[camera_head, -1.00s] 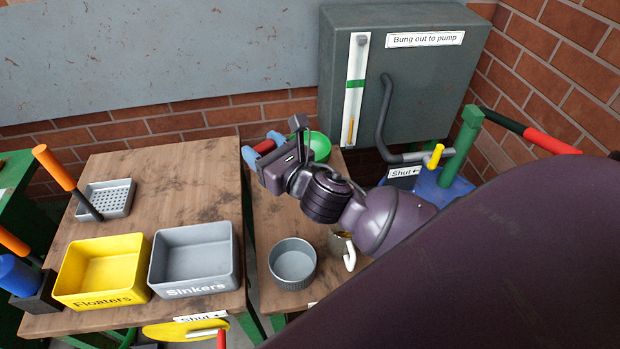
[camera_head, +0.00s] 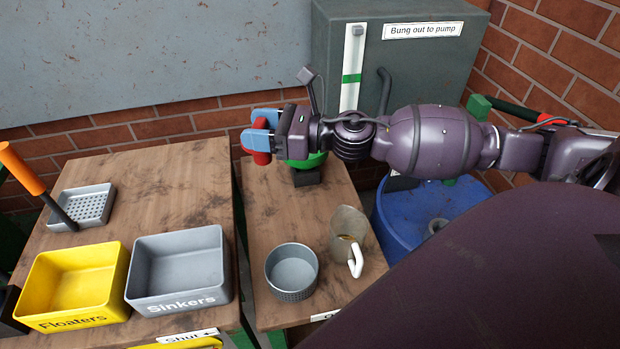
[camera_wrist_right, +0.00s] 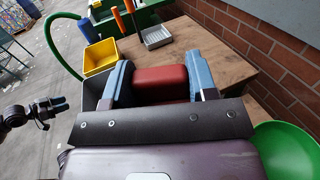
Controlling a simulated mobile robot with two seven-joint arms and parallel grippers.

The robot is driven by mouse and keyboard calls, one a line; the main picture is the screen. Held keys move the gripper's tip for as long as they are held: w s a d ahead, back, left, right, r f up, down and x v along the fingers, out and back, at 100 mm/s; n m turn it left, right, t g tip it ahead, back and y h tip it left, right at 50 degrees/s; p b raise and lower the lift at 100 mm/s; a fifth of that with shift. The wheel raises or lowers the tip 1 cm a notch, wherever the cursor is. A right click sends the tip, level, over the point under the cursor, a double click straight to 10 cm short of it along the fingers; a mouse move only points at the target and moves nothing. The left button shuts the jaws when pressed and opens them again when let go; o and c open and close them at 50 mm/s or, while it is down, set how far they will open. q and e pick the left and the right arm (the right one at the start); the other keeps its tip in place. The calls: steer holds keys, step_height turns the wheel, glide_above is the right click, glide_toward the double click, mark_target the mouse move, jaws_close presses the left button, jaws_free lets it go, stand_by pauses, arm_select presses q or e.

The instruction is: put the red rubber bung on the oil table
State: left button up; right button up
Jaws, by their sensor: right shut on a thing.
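The red rubber bung (camera_head: 256,155) is between the blue fingertips of my right gripper (camera_head: 262,133). In the right wrist view the bung (camera_wrist_right: 160,80) is a red block with a finger on each side, shut on it. The gripper holds it over the far left edge of the narrow wooden table (camera_head: 275,215), which I take to be the oil table; its front label is mostly cut off. Whether the bung touches the wood is unclear. My left gripper (camera_wrist_right: 52,106) shows small at the left of the right wrist view; its opening is unclear.
A green bowl (camera_head: 305,162) stands just right of my right gripper. A grey pot (camera_head: 292,270) and a jug (camera_head: 347,225) stand nearer the front. The left table holds a yellow Floaters bin (camera_head: 75,280), a grey Sinkers bin (camera_head: 178,270) and a perforated tray (camera_head: 85,205).

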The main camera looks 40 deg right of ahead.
steer(key=f+n+g+y+b, duration=0.1)
steer(key=d+f+n+g+y+b, duration=0.1)
steer(key=g, duration=0.1)
steer(key=shift+w+n, duration=0.15)
steer(key=shift+n, duration=0.15)
steer(key=shift+d+f+n+g+y+b, duration=0.35)
steer(key=shift+f+n+g+y+b, duration=0.3)
steer(key=shift+g+b, duration=0.4)
step_height(320, 180, down, 20)
steer(key=b, duration=0.3)
steer(key=shift+r+b, duration=0.1)
steer(key=shift+b, duration=0.3)
arm_select(q)
step_height(320, 180, down, 8)
steer(key=s+g, duration=0.1)
steer(key=shift+f, duration=0.2)
arm_select(e)
steer(key=shift+r, duration=0.1)
arm_select(q)
steer(key=shift+d, duration=0.1)
steer(key=shift+f, duration=0.1)
